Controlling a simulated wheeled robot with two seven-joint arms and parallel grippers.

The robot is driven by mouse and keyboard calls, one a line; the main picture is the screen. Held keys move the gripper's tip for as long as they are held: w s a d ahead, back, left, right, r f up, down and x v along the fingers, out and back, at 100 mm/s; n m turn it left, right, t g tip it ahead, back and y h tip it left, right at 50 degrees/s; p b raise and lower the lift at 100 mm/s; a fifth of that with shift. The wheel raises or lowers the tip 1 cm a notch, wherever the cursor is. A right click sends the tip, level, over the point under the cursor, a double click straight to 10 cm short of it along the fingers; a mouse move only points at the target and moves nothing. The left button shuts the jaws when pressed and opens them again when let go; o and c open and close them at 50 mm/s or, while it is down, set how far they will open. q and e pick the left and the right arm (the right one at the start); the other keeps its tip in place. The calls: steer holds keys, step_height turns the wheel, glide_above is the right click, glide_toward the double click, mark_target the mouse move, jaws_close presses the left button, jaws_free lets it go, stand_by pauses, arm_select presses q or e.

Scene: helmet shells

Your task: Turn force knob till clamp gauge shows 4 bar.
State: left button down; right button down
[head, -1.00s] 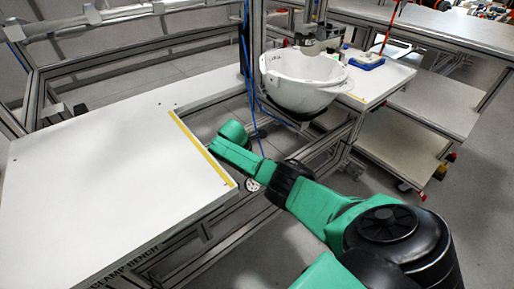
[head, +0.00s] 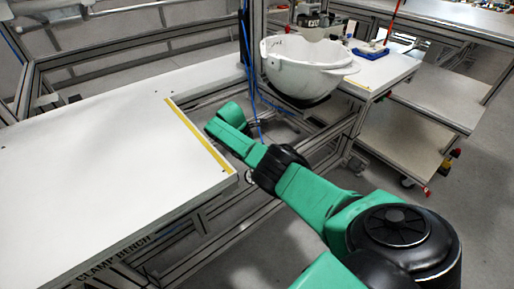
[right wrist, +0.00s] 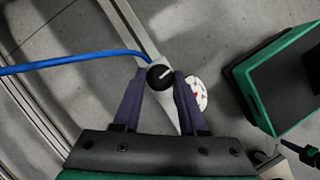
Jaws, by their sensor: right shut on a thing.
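In the right wrist view my right gripper (right wrist: 160,78) is shut on a black round force knob (right wrist: 159,73) with a white mark on top. One finger lies on each side of the knob. The white round clamp gauge (right wrist: 199,98) with a red mark sits just right of the right finger, partly covered by it. Its reading is too small to tell. In the head view my right arm reaches down past the bench edge, and its gripper is hidden there.
A blue hose (right wrist: 75,64) runs to the knob from the left. The white clamp bench (head: 110,165) with a yellow edge strip is bare at left. A white helmet shell (head: 305,72) sits beneath a grey fixture (head: 315,27). A side table (head: 385,68) stands right.

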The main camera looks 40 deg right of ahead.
steer(key=shift+c, duration=2.2)
jaws_free()
steer(key=shift+r, duration=0.25)
arm_select(q)
steer(key=shift+s+a+f+p, duration=0.1)
steer(key=shift+s+p, duration=0.2)
steer(key=shift+s, duration=0.3)
steer(key=shift+s+a+f+p, duration=0.1)
steer(key=shift+s+p, duration=0.15)
steer(key=shift+s, duration=0.35)
arm_select(e)
steer(key=v, duration=1.4)
